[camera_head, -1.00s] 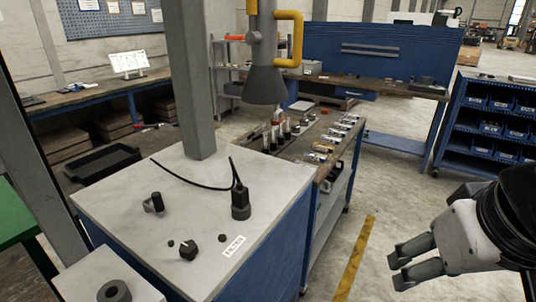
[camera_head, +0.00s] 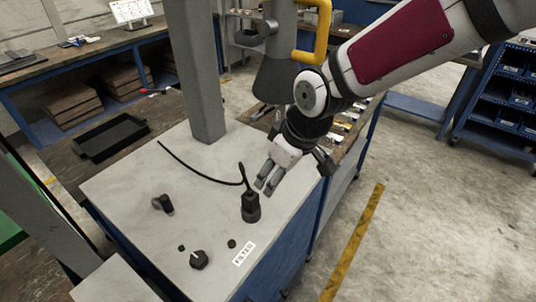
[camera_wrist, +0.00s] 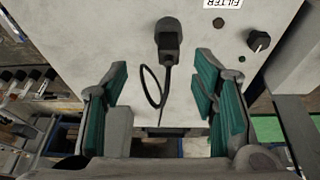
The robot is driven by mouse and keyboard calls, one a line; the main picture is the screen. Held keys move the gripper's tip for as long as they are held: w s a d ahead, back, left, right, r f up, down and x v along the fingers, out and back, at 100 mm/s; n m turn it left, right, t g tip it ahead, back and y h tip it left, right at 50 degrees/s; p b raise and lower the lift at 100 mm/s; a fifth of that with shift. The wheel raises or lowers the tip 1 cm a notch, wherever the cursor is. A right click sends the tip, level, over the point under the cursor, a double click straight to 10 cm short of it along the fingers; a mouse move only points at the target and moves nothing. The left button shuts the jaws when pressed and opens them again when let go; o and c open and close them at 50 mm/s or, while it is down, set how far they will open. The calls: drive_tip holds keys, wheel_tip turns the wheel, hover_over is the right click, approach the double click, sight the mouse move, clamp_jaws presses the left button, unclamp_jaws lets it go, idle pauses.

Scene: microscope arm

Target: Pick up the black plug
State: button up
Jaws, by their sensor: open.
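The black plug (camera_head: 250,205) stands upright on the light grey top of the cabinet (camera_head: 130,185), with a thin black cable curving from it to the back left. In the wrist view the plug (camera_wrist: 168,38) is beyond the fingertips, roughly midway between them, with its cable looping toward me. My gripper (camera_head: 268,178) is above the cabinet top, just behind and to the right of the plug. In the wrist view my gripper (camera_wrist: 160,85) is open with teal finger pads and nothing between them. The plug's lower part is hard to make out there.
A grey post (camera_head: 200,80) rises from the cabinet's back. A black knob (camera_head: 199,259), a small bracketed part (camera_head: 162,203) and a FILTER label (camera_head: 244,253) are on the top. A grey funnel-shaped hood (camera_head: 275,75) with a yellow handle hangs behind my arm.

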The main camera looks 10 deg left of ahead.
sight(251, 195)
drive_tip(key=shift+n+y, duration=0.3)
drive_tip(key=a+f, duration=0.1)
drive_tip(key=f, duration=0.1)
drive_tip(key=a+f+b, duration=0.1)
drive_tip(key=a+f, duration=0.1)
drive_tip(key=f, duration=0.1)
drive_tip(key=a+f, duration=0.2)
drive_tip(key=shift+w+a+f, duration=0.1)
drive_tip(key=shift+w+f, duration=0.15)
drive_tip(key=shift+f, duration=0.05)
drive_tip(key=shift+w+x, duration=0.15)
drive_tip(key=shift+x, duration=1.2)
drive_tip(key=shift+w+x, duration=0.15)
drive_tip(key=shift+x, duration=1.15)
drive_tip(key=shift+c, duration=0.5)
drive_tip(key=shift+r, duration=0.1)
clamp_jaws()
